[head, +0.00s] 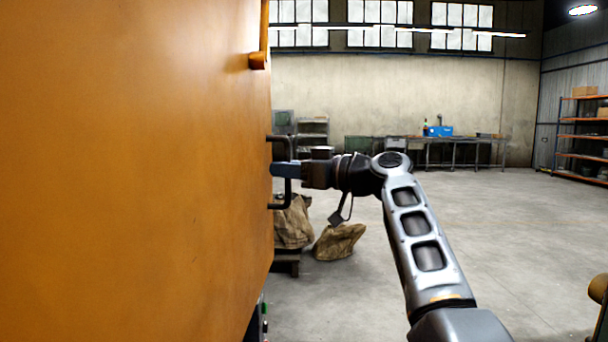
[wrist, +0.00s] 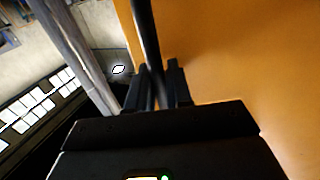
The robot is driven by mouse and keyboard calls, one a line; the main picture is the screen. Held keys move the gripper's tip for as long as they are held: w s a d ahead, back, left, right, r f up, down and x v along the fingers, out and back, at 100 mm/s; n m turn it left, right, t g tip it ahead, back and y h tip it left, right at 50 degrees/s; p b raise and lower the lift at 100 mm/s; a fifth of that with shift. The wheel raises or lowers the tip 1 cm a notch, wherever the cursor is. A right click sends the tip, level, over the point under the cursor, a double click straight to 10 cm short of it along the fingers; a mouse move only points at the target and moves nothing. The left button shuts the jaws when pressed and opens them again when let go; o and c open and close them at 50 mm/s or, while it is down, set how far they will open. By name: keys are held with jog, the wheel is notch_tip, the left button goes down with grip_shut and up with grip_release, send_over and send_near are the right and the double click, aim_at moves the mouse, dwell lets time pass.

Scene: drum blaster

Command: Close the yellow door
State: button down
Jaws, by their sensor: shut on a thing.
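The yellow door (head: 140,170) is a large flat orange-yellow panel filling the left side of the head view. It also fills the right side of the wrist view (wrist: 230,60). A black bar handle (head: 279,138) stands out from the door's right edge. In the wrist view the handle bar (wrist: 147,40) runs down between the two dark fingers. My gripper (head: 285,170) is shut on the handle about midway along it, and its fingertips show in the wrist view (wrist: 158,85). How far the door stands open cannot be told.
Brown sacks (head: 340,242) lie on the floor beyond the handle, some on a pallet (head: 287,264). A workbench (head: 450,140) stands along the back wall and an orange shelf rack (head: 582,135) at far right. The concrete floor on the right is mostly clear.

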aim_at(267, 171)
jog(key=a, duration=0.4)
jog(key=shift+a+f, duration=0.2)
jog(key=shift+a, duration=0.05)
jog(key=shift+s+a+r, duration=0.1)
jog(key=shift+s+a, duration=0.05)
jog(key=shift+a, duration=0.35)
jog(key=c, duration=1.2)
grip_release()
jog(key=shift+a, duration=0.1)
jog(key=v, duration=0.5)
jog(key=p+v, duration=0.1)
jog(key=v, duration=0.2)
jog(key=shift+w+d+r, duration=0.1)
jog(key=shift+w+d, duration=0.15)
jog(key=shift+d, duration=0.2)
